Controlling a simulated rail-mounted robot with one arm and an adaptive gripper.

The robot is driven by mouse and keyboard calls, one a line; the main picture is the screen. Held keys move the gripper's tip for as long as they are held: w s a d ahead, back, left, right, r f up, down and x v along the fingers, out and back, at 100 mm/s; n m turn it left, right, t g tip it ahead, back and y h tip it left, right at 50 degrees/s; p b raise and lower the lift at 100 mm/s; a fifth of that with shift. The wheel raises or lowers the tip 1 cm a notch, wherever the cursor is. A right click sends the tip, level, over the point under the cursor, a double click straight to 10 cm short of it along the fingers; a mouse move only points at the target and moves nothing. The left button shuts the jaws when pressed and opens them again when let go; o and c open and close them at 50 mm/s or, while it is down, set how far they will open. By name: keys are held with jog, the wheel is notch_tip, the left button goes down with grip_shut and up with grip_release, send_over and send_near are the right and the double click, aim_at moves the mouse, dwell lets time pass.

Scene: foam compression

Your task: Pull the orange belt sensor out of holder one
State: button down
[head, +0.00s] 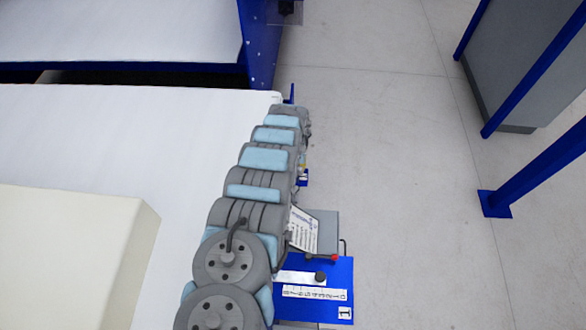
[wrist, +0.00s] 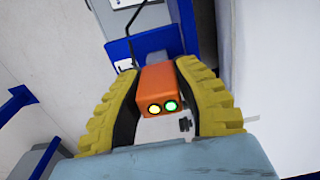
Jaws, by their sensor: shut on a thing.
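The orange belt sensor (wrist: 158,88) is a small box in the wrist view, with a yellow and a green light on its near face. My gripper (wrist: 158,100) has two yellow ridged fingers, one on each side of the sensor, and is shut on it. A blue bracket (wrist: 150,43) shows just behind the sensor. I cannot tell whether the sensor still touches it or whether it is holder one. In the head view my arm hides the gripper and the sensor.
A pale foam block (head: 70,255) lies on the white belt (head: 150,120) left of my arm. A blue plate (head: 335,275) with a scale and the mark 1 sits at the belt's right side. Blue posts (head: 545,165) stand at the right, with open floor (head: 400,180) between.

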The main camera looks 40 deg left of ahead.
jog(key=shift+r+p, duration=2.5)
jog(key=shift+r, duration=0.5)
